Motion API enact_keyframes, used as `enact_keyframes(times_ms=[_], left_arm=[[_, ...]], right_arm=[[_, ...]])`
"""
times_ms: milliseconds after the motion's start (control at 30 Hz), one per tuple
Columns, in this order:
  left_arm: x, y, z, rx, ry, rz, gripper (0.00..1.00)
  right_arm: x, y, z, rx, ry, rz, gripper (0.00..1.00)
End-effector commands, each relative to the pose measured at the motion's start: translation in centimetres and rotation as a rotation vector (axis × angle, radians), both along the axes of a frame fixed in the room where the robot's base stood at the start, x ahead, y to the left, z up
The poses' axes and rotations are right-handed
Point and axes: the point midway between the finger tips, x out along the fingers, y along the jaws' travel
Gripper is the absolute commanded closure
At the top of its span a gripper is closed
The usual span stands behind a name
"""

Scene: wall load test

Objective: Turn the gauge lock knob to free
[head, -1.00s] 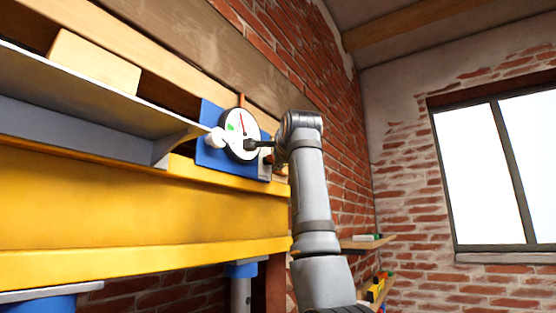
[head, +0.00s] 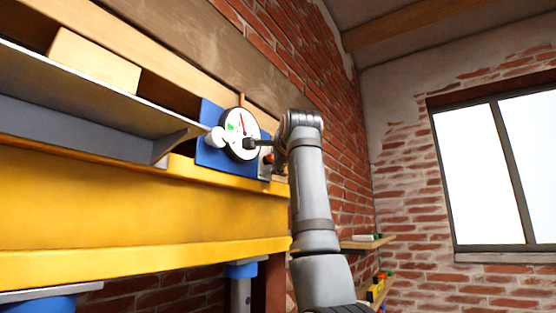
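The gauge (head: 238,127) has a round white dial with a red needle and a green patch, and sits on a blue plate (head: 212,158). A pale round part (head: 216,137) is at the dial's left edge. A small orange-red part (head: 268,158) shows at the plate's right side; I cannot tell if it is the lock knob. My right gripper (head: 252,143) is in front of the dial's lower right, reaching in from the right. Its dark tip is small, and I cannot tell whether it is open or touching anything. My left gripper is not in view.
A yellow beam (head: 130,215) runs below the gauge, with a grey steel angle (head: 90,110) along it. Wooden boards (head: 185,40) are above. A brick wall (head: 345,160) stands behind my arm. Small shelves (head: 365,243) hold items at lower right.

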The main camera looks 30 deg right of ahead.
Motion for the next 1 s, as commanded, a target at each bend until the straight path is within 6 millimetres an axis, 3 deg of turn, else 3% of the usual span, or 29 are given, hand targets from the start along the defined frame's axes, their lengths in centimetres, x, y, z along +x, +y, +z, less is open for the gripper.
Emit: enact_keyframes(times_ms=[167,500,700,1000], left_arm=[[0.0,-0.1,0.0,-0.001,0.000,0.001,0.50],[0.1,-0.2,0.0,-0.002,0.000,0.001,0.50],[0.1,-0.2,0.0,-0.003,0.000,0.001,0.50],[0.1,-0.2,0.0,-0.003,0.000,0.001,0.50]], right_arm=[[-2.1,1.0,0.1,-0.002,-0.003,0.000,0.60],[-9.2,4.0,0.1,-0.001,-0.002,0.001,0.60],[-10.7,4.7,0.0,-0.001,0.002,0.002,0.60],[-10.8,4.7,0.0,0.000,0.002,0.001,0.60]])
